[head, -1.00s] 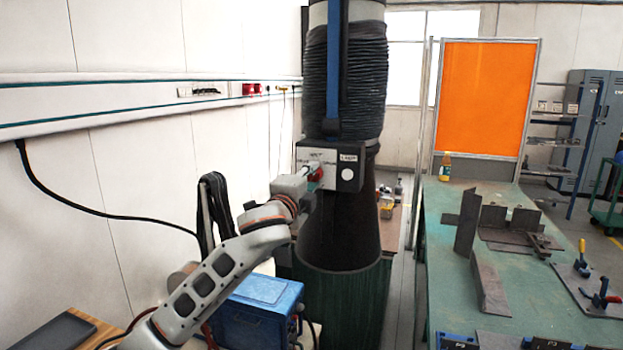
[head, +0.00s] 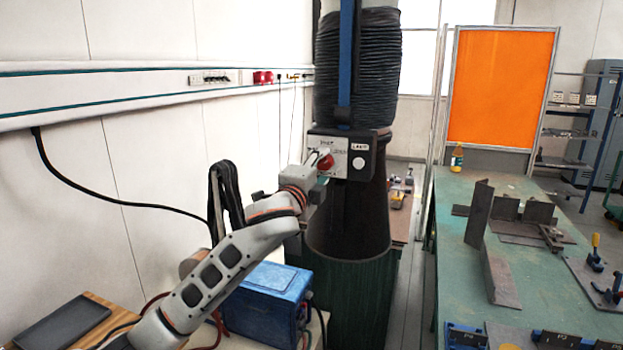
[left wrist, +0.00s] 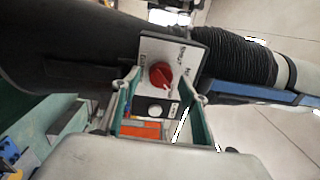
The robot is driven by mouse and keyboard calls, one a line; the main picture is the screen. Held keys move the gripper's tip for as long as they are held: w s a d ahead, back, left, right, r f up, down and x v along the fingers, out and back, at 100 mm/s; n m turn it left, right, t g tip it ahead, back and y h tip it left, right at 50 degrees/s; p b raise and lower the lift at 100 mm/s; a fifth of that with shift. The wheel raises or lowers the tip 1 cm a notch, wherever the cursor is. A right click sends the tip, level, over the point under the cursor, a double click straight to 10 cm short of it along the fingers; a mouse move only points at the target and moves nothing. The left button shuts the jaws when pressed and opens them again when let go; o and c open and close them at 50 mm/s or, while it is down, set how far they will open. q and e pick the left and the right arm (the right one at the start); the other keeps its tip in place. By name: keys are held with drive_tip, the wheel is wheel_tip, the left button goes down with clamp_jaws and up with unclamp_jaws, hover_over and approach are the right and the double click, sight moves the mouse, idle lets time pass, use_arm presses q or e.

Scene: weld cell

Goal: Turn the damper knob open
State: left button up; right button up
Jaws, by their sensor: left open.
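The damper knob is red and round, on a pale label plate of a dark control box (head: 357,174) on the fume extraction hood. In the head view the red knob (head: 326,163) shows just beside my left gripper (head: 318,160), which partly covers it. In the left wrist view the knob (left wrist: 161,75) is in plain sight beyond the open fingers (left wrist: 165,90), with a light pointer mark on it. The fingers stand apart on either side, and I cannot tell whether they touch the box. A white round button (left wrist: 155,111) sits near the knob. My right gripper is not in view.
The black ribbed hose (head: 358,70) and dark hood (head: 348,222) surround the box. A blue welding unit (head: 268,295) stands below my left arm. A green table (head: 450,240) with metal plates and clamps is at the right.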

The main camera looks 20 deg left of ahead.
use_arm(q)
drive_tip(key=s, duration=1)
drive_tip(key=shift+s+a+f, duration=0.25)
drive_tip(key=shift+s+f, duration=0.1)
